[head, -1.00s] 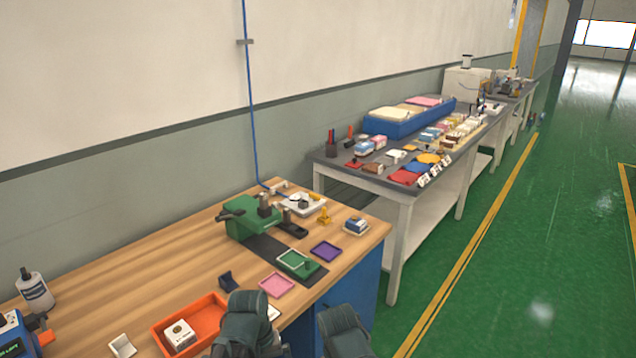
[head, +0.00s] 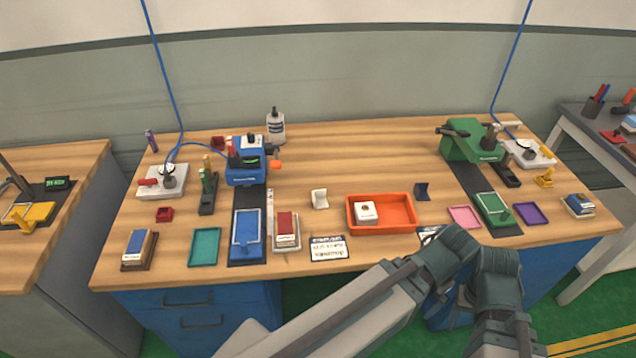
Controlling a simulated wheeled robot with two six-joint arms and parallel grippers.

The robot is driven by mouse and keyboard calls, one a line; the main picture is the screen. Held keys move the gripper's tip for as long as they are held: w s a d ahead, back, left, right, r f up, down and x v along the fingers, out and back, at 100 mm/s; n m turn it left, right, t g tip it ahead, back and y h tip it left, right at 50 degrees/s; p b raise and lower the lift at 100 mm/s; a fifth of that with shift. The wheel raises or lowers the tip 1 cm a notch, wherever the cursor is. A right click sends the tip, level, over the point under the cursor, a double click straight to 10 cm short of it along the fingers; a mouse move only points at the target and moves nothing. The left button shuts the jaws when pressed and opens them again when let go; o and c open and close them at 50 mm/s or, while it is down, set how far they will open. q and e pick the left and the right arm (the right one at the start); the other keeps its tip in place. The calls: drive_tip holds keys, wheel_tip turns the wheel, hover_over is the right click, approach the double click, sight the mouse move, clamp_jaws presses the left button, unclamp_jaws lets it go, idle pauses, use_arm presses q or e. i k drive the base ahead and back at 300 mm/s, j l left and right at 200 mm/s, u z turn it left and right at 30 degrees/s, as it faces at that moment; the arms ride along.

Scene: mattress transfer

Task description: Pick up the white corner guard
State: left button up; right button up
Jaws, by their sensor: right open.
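The white corner guard (head: 320,199) is a small L-shaped piece standing on the wooden table, just left of the orange tray. Nothing touches it. My right arm shows at the bottom, with dark grey joints at the lower right and a pale link running to the lower left. The arm is in front of the table's near edge, well apart from the guard. My right gripper is open, but its fingertips are not clearly visible. I do not see my left gripper.
The orange tray (head: 382,197) holds a white box (head: 365,211). A dark blue corner guard (head: 422,191) stands right of it. A blue device (head: 247,163) stands behind left. Bare wood lies behind the guard.

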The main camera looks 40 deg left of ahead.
sight(319, 197)
drive_tip(key=u, duration=1.25)
drive_tip(key=i+l+z, duration=0.15)
drive_tip(key=z, duration=0.2)
drive_tip(key=l, duration=0.1)
